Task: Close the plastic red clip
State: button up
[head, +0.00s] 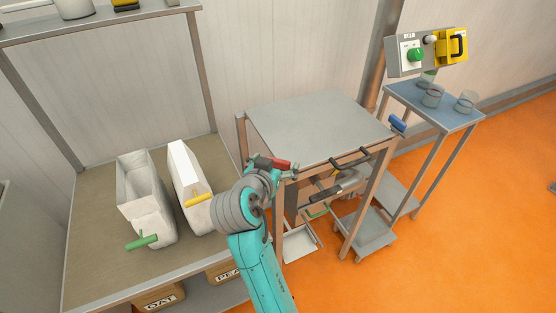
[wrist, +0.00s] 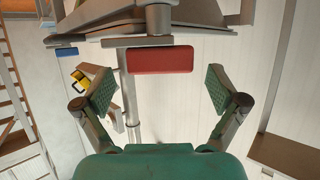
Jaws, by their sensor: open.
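The red clip (head: 280,165) is at the left front corner of the grey metal-topped stand, partly behind my arm in the head view. In the wrist view the red clip (wrist: 160,60) is a wide red block, with a grey metal part just above it. My gripper (wrist: 160,90) is open, its two green-padded fingers spread to the left and right of the clip. The clip sits just beyond the fingertips, roughly centred between them. No contact shows. In the head view my wrist hides most of the gripper.
A grey-topped stand (head: 318,125) with black handles is right of my arm. White bags with a yellow clip (head: 198,200) and a green clip (head: 141,242) stand on the left table. A blue handle (head: 397,123) and a control box (head: 407,57) are right. Orange floor is free at lower right.

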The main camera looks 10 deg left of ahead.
jog(key=shift+x, duration=1)
jog(key=shift+f, duration=0.1)
jog(key=c, duration=1.2)
jog(key=shift+o, duration=0.2)
jog(key=shift+n+y, duration=0.3)
jog(key=shift+y, duration=0.1)
jog(key=n+y, duration=0.3)
jog(key=y, duration=0.1)
jog(key=shift+d, duration=0.15)
jog(key=shift+n+g+y, duration=1)
jog(key=shift+n+y, duration=1.5)
